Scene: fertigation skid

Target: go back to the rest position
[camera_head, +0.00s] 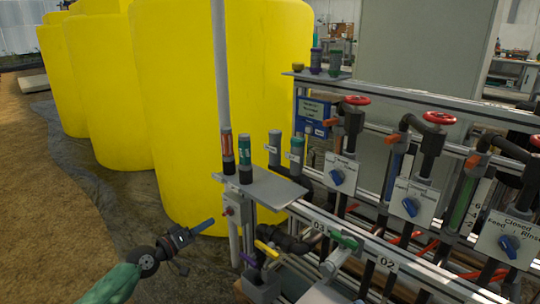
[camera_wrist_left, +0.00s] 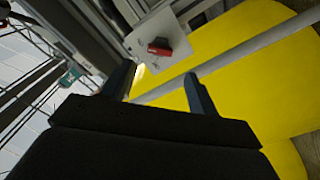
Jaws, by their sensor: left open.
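My left gripper (camera_head: 196,232) is at the lower left of the head view, in front of a yellow tank and left of the skid. It is open and holds nothing. In the left wrist view its two fingers (camera_wrist_left: 160,85) stand apart with empty space between them. Beyond them is a grey box with a red switch (camera_wrist_left: 159,47), apart from the fingers. My right gripper is not in view.
Large yellow tanks (camera_head: 230,100) stand behind my left gripper. The skid on the right carries blue-knobbed valve plates (camera_head: 338,174), red handwheels (camera_head: 440,117) and a grey shelf (camera_head: 262,186) with several bottles. Bare brown ground (camera_head: 45,190) lies open at the left.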

